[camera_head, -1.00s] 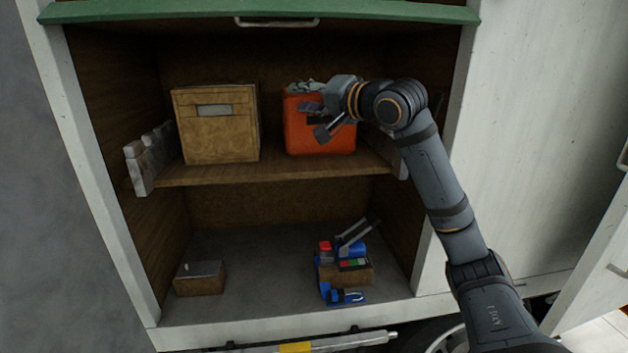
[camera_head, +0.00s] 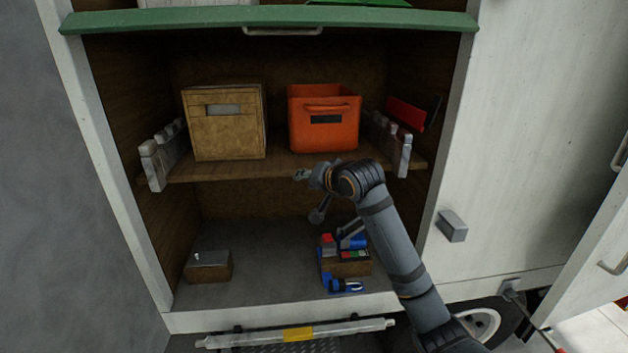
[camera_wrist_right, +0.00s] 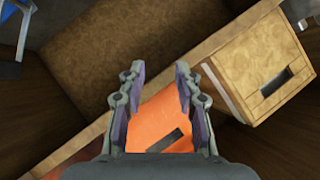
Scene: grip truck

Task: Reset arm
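My right gripper (camera_head: 308,196) is just below the front edge of the shelf (camera_head: 270,165), in front of the compartment opening. In the right wrist view, the two fingers of my right gripper (camera_wrist_right: 160,75) stand apart with nothing held between them. The orange bin (camera_head: 323,133) stands upright on the shelf, above and apart from the gripper in the head view. The orange bin also shows behind the fingers in the right wrist view (camera_wrist_right: 158,115), partly hidden by them. My left gripper is in no view.
A tan box (camera_head: 226,135) stands on the shelf left of the bin. Below are a small brown box (camera_head: 209,267) and a brown crate of blue and red tools (camera_head: 346,268), partly behind my right forearm. The lower middle floor is clear. An open door (camera_head: 600,270) is at right.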

